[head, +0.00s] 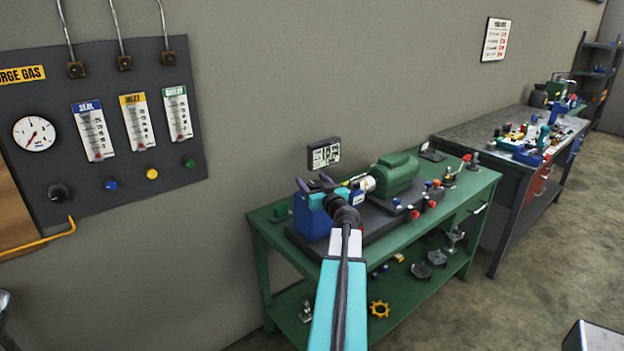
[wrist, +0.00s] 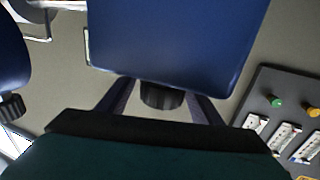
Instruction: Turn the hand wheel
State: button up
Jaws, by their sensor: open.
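A black ribbed hand wheel (wrist: 162,96) shows in the wrist view under the edge of a large blue housing (wrist: 180,40). My gripper (wrist: 162,90) is open, with one dark finger on each side of the wheel in the picture and gaps between them. I cannot tell how far the fingers reach along it. In the head view, my gripper (head: 317,184) is above the blue block (head: 310,224) at the left end of the machine on the green bench (head: 268,243). I cannot make out the wheel there.
A green motor (head: 394,173) stands right of my gripper, and a small display (head: 324,153) hangs behind. A gauge panel (head: 140,185) is on the wall at left. A second blue part (wrist: 10,50) with a black knob is left in the wrist view.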

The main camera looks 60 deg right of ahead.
jog(key=shift+w+d, duration=0.35)
jog(key=shift+w, duration=0.2)
jog(key=shift+c, duration=0.3)
jog(key=c, duration=1)
jog(key=shift+o, duration=0.3)
jog(key=shift+s+d+r, duration=0.1)
jog(key=shift+d, duration=0.3)
jog(key=shift+a, duration=0.2)
jog(key=shift+c, duration=0.3)
jog(key=shift+h, duration=0.3)
jog(key=shift+m+g+h+p, duration=0.3)
jog(key=shift+m+g+p, duration=0.15)
jog(key=shift+p, duration=0.25)
